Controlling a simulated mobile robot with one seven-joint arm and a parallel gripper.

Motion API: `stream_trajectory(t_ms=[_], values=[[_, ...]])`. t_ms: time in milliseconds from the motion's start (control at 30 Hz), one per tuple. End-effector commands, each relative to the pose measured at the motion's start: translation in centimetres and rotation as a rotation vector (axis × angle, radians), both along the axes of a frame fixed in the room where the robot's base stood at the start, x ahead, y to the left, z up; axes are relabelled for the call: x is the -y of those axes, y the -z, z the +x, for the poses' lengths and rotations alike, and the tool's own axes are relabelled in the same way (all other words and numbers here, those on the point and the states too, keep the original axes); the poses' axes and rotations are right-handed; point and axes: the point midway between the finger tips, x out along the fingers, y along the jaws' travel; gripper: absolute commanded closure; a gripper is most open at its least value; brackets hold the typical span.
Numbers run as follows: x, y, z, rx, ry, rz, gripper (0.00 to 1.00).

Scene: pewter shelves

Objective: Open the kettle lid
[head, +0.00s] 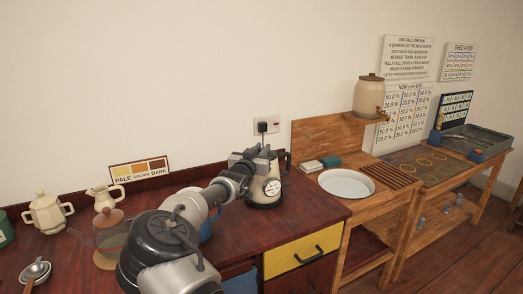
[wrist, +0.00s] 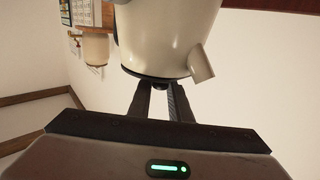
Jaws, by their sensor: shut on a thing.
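The cream kettle (head: 265,190) has a round dial and a dark handle, and stands on the dark red counter near the wall socket. My arm reaches across to its top, where my gripper (head: 257,153) partly hides it. In the wrist view the kettle body (wrist: 165,35) appears upside down, with its short spout (wrist: 202,64) at the right. My gripper (wrist: 160,90) is shut there on the dark kettle lid (wrist: 152,77) at the rim. The lid looks level with the rim; the exact contact between the fingers is hard to see.
A glass teapot (head: 108,238), a cream pitcher (head: 104,198) and a lidded pot (head: 46,212) stand on the counter at left. A wooden stand with a white basin (head: 346,184) is at right. The counter's front right is clear.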

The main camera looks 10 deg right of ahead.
Motion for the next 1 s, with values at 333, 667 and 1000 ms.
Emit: stream_trajectory(t_ms=[333,667,1000], values=[[0.5,-1.7,0.1,-0.043,0.001,0.141,1.0],[1.8,-3.5,0.5,-0.134,0.002,0.421,1.0],[3.6,-4.2,1.1,-0.231,0.001,0.723,1.0]])
